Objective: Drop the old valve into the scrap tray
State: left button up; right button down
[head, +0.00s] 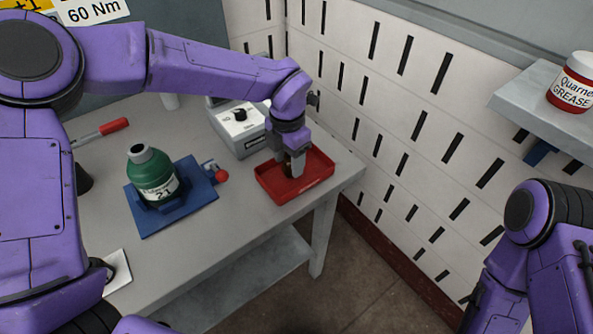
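The red scrap tray (318,183) sits at the right end of the grey bench. My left gripper (293,172) points down into it, its fingertips low between the tray walls. A small dark brown piece (287,168), which looks like the old valve, shows at the fingers; they appear closed on it, and most of it is hidden. I cannot tell whether it touches the tray floor. The green cylinder (153,175) stands upright in a blue holder (146,222), its top bare with a dark opening. My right gripper is out of view.
A valve with a red knob (221,176) sits by the holder's right corner. A grey box with a black dial (238,128) stands behind the tray. A red-handled tool (112,127) lies at the back left. A shelf (520,98) holds a grease jar (573,83).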

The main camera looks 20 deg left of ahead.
pick_arm(q)
jog(key=shift+s+r, duration=0.3)
jog(key=shift+s, duration=0.2)
jog(key=shift+w+r, duration=0.1)
jog(key=shift+w, duration=0.15)
jog(key=r, duration=0.7)
jog(key=r+b, duration=0.1)
jog(key=r, duration=0.2)
jog(key=shift+s+r, duration=0.15)
jog(key=shift+s, duration=0.1)
